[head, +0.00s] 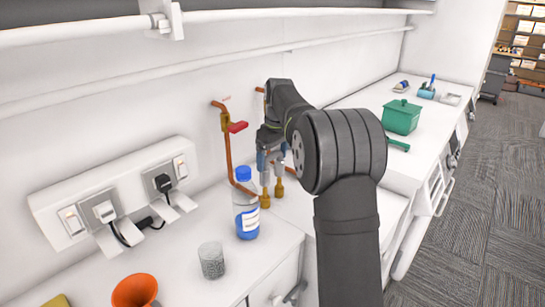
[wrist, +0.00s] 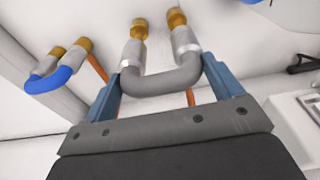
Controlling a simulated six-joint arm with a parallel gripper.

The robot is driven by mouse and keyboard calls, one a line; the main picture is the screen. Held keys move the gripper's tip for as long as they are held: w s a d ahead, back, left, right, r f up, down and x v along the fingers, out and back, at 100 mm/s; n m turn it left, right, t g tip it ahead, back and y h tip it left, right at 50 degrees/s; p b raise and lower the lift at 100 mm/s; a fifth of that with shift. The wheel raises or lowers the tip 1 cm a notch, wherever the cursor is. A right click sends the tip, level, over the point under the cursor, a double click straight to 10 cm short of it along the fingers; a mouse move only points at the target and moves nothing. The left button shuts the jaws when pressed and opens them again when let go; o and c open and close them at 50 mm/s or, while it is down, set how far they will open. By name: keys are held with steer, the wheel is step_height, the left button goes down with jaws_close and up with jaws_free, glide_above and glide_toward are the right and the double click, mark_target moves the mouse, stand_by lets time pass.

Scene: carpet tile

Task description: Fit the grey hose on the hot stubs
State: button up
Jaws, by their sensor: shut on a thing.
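The grey hose (wrist: 165,80) is a U-shaped piece with silver sleeves at both ends. My gripper (wrist: 163,88) is shut on it, with a blue finger on each side of the bend. The sleeves meet two brass stubs (wrist: 137,28), in line with them; I cannot tell how far they are seated. In the head view my gripper (head: 271,155) points down above the brass stubs (head: 265,199), near the wall and behind the bottle. The copper pipe (head: 228,150) with a red lever (head: 238,127) runs down the wall beside them. The arm partly hides this area.
A blue hose (wrist: 48,80) sits on another brass pair beside the grey one. A blue-capped bottle (head: 246,222) stands close in front of the stubs. A grey cup (head: 211,261), an orange funnel (head: 135,291) and wall sockets (head: 105,212) are left. A green box (head: 401,117) is right.

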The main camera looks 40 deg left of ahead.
mark_target(273, 162)
steer(key=shift+f, duration=2.5)
steer(key=o, duration=0.9)
steer(key=r, duration=0.5)
steer(key=d+r, duration=0.1)
steer(key=r, duration=0.5)
steer(key=d+r, duration=0.1)
steer(key=r, duration=0.5)
steer(key=shift+d+r, duration=0.1)
steer(key=shift+r, duration=0.05)
steer(key=f, duration=0.5)
steer(key=a+f, duration=0.1)
steer(key=f, duration=0.5)
steer(key=a+f, duration=0.1)
steer(key=f, duration=0.5)
steer(key=shift+a, duration=0.1)
steer(key=shift+r, duration=0.1)
